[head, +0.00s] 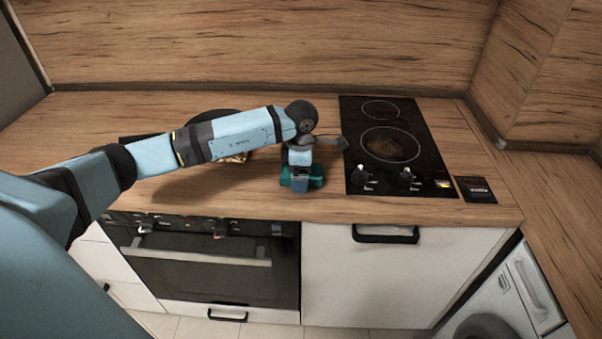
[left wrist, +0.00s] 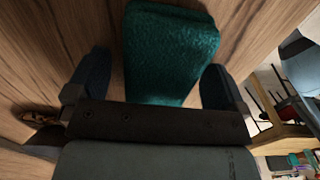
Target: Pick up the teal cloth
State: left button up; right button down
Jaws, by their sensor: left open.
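The teal cloth (left wrist: 168,52) lies on the wooden countertop, a folded, thick piece of fabric. In the left wrist view it reaches in between the two fingers of my left gripper (left wrist: 155,82), which is open with a gap on each side. In the head view the teal cloth (head: 287,177) shows at both sides of my left gripper (head: 301,184), which points down over it near the counter's front edge. My gripper hides the cloth's middle there. I cannot tell whether the fingers touch the counter. My right gripper is in neither view.
A black cooktop (head: 392,145) with two knobs lies right of the cloth. A dark round pan (head: 215,115) is partly hidden behind my left arm. The counter (head: 250,205) ends just in front of the cloth, above an oven (head: 205,265).

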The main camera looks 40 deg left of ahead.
pick_arm(q)
jog(key=c, duration=1)
notch_tip(320, 180, up, 20)
